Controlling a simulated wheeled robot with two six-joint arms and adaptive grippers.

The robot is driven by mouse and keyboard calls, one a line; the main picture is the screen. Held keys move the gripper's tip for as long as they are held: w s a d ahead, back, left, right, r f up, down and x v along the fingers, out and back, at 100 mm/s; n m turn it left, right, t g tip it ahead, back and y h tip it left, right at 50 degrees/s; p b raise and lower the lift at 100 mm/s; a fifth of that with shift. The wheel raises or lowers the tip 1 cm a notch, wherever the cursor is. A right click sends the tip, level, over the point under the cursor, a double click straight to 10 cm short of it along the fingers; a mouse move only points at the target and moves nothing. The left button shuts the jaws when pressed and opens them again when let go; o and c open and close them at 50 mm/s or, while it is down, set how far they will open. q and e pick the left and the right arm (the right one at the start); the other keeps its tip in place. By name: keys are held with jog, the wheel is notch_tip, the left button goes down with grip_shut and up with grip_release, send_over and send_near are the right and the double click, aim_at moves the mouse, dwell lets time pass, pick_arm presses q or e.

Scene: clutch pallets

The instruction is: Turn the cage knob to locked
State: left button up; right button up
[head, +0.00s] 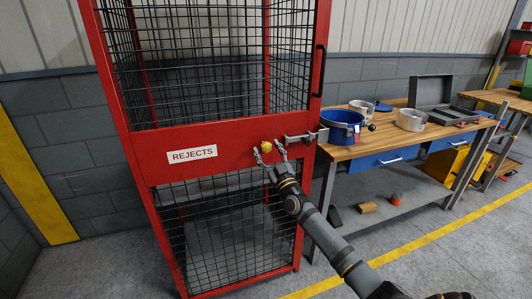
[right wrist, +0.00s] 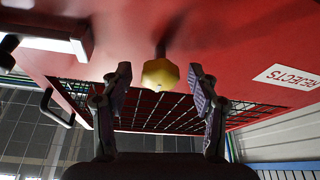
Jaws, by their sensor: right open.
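The red cage (head: 230,152) with black wire mesh stands in the middle of the head view. Its yellow knob (head: 266,147) sits on the red middle panel, right of the REJECTS label (head: 192,155). A grey latch bar (head: 300,137) is right of the knob. My right gripper (head: 268,151) is at the panel, open, with its fingers on either side of the knob. In the right wrist view the knob (right wrist: 160,74) shows between and just beyond the fingertips (right wrist: 160,80), with visible gaps on both sides. My left gripper is not in view.
A workbench (head: 405,143) stands right of the cage, with a blue round container (head: 341,128), metal rings and an open grey case (head: 445,92) on it. The cage has a black handle (head: 319,70). Floor in front is clear, with a yellow line.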

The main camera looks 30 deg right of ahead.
jog(key=shift+w+d+r, duration=0.1)
jog(key=shift+w+r, duration=0.15)
jog(key=shift+w, duration=0.4)
jog(key=c, duration=1.2)
jog(key=shift+r+m+h+p, duration=0.15)
jog(key=shift+m+h+p, duration=0.15)
jog(key=shift+m+p, duration=0.25)
jog(key=m+g+h+p, duration=0.1)
jog(key=m+h+p, duration=0.1)
jog(key=m+p, duration=0.3)
jog(key=m+g+h+p, duration=0.2)
jog(key=m+p, duration=0.3)
jog(key=m, duration=0.2)
jog(key=m+g+h+p, duration=0.2)
jog(key=m+h+p, duration=0.1)
jog(key=m+p, duration=0.3)
jog(key=shift+r+m, duration=0.1)
jog(key=shift+m, duration=0.35)
jog(key=shift+f+m+g+p, duration=0.15)
jog(key=shift+m+g+p, duration=0.25)
jog(key=shift+m+p, duration=0.55)
jog(key=shift+f+m+g+p, duration=0.1)
jog(key=shift+m+g+p, duration=0.3)
jog(key=shift+m+p, duration=0.5)
jog(key=shift+m, duration=0.25)
